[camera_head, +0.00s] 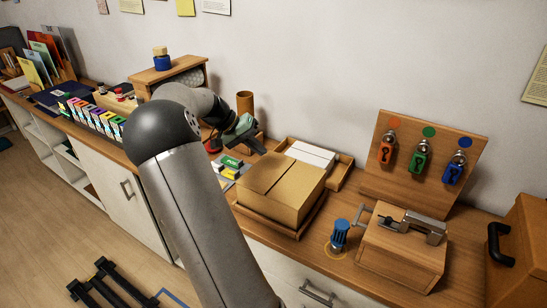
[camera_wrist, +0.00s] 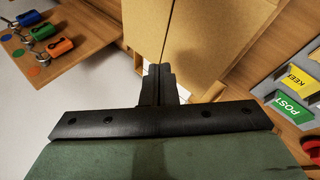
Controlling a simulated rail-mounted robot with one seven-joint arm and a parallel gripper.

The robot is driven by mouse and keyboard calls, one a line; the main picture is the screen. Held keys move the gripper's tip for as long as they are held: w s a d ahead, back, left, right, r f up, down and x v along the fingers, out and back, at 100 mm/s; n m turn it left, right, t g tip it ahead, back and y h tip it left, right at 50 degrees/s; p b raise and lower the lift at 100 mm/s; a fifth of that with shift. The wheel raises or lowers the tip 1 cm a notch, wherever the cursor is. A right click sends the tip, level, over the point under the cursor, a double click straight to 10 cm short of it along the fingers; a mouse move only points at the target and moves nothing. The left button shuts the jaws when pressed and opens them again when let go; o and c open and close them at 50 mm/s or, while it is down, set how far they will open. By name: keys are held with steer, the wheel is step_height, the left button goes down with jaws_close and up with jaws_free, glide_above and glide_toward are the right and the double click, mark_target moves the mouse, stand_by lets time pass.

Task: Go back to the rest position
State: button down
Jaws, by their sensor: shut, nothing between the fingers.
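My gripper (camera_head: 262,151) has a dark green body and black fingers. In the head view it hangs over the counter, just behind and left of the closed cardboard box (camera_head: 279,184). In the wrist view the fingers (camera_wrist: 160,68) are together with nothing between them. They point toward the cardboard box (camera_wrist: 205,35), whose top seam runs up the middle of that picture. The gap between fingertips and box is hard to judge.
To the right stand a board (camera_head: 389,195) with orange, green and blue padlocks, a blue-topped stamp (camera_head: 339,236), a wooden block with a metal clamp (camera_head: 402,262) and a wooden case (camera_head: 520,250).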

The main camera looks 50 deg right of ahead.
steer(key=shift+w+a+r, duration=0.3)
steer(key=shift+w+a, duration=0.2)
steer(key=shift+w, duration=0.2)
steer(key=s+a+n+t+y, duration=0.2)
steer(key=s+a+n, duration=0.1)
steer(key=a, duration=0.8)
steer(key=s+a+n+t+y, duration=0.2)
steer(key=s+a+n+t, duration=0.15)
steer(key=a, duration=0.85)
steer(key=s+a+f+n+y, duration=0.1)
steer(key=s+a+f+n, duration=0.1)
steer(key=s+a, duration=0.4)
steer(key=s+a+f+n+t+y, duration=0.1)
steer(key=s+a+n, duration=0.2)
steer(key=s+a, duration=0.4)
steer(key=shift+a+f, duration=0.35)
steer(key=shift+a, duration=0.45)
steer(key=shift+n, duration=0.25)
